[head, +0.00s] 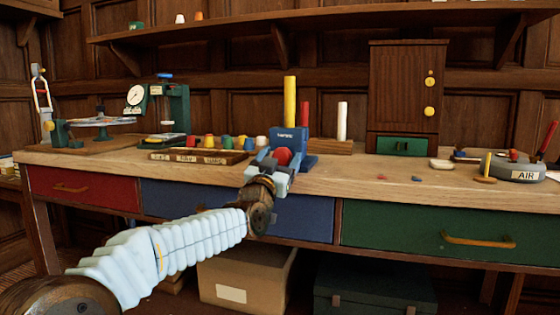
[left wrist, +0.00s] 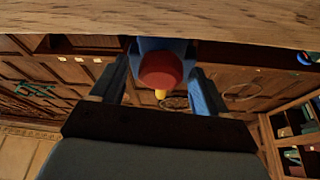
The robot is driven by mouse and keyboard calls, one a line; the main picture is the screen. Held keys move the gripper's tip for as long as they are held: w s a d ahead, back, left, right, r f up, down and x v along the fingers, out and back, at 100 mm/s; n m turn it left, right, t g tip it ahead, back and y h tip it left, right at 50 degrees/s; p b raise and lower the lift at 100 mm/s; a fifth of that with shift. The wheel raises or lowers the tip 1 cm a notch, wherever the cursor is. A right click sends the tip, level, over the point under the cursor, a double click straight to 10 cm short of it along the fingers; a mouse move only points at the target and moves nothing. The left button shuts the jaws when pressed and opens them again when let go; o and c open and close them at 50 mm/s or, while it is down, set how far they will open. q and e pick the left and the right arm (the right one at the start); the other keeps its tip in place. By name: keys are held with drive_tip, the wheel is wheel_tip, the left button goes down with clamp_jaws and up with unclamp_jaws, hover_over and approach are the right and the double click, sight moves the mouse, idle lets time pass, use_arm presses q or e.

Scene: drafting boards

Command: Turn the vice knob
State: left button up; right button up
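The blue vice (head: 290,140) stands at the front edge of the wooden workbench, near the middle of the head view. Its red round knob (head: 283,156) faces me. My left gripper (head: 279,170) is at the knob, with a finger on either side. In the left wrist view the red knob (left wrist: 160,70), with a small yellow part below it, shows between the two fingers. Gaps show there between the knob and both fingers, so the gripper is open. Whether the fingertips reach past the knob I cannot tell. My right gripper is out of view.
A wooden cabinet (head: 408,97) and a grey AIR device (head: 515,172) are to the right. The benchtop (head: 350,172) right of the vice is mostly clear.

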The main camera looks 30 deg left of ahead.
use_arm(q)
drive_tip(key=b+v, duration=0.2)
drive_tip(key=v, duration=1.1)
drive_tip(key=shift+s+f, duration=0.25)
drive_tip(key=shift+s, duration=0.1)
